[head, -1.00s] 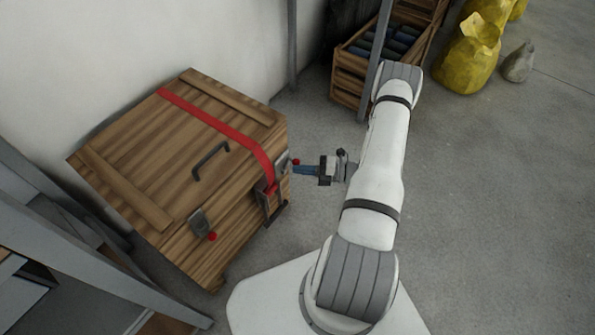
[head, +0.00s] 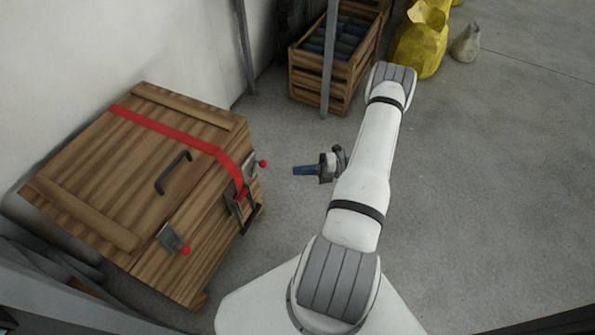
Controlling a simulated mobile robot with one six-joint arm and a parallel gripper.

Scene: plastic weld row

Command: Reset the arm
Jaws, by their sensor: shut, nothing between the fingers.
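My gripper (head: 297,171) shows in the head view to the right of a wooden chest. Its blue fingers point left and are shut with nothing between them. A gap of bare floor lies between the fingertips and the chest. My white arm rises from the base at the bottom and reaches up past the gripper.
The wooden chest (head: 110,185) has a shut lid, a red strap (head: 178,132), a dark handle (head: 173,172) and latches with red knobs (head: 187,251). A crate (head: 322,80), a grey post (head: 329,60) and yellow sacks (head: 420,45) stand behind. Floor at right is clear.

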